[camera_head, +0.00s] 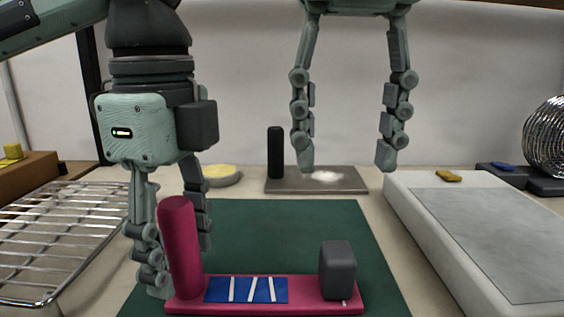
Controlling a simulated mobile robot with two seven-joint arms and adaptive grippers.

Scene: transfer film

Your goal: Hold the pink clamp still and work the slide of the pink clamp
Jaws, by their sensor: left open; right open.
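The pink clamp (310,307) lies on a green mat (300,225) at the front. It has an upright pink post (180,247) at its left end, a blue striped strip (246,289) in the middle and a dark grey slide block (337,270) toward its right end. My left gripper (178,268) is open and lowered at the post, with one finger on its left and the other partly hidden behind it. Contact cannot be told. My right gripper (345,168) is open and empty, raised above and behind the clamp, fingers pointing down.
A wire rack (60,225) stands at the left. A white light panel (480,225) lies at the right, with a coil (548,138) behind it. A grey plate (345,184) with white powder, a black cylinder (275,152) and a round yellow-topped dish (222,172) stand at the back.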

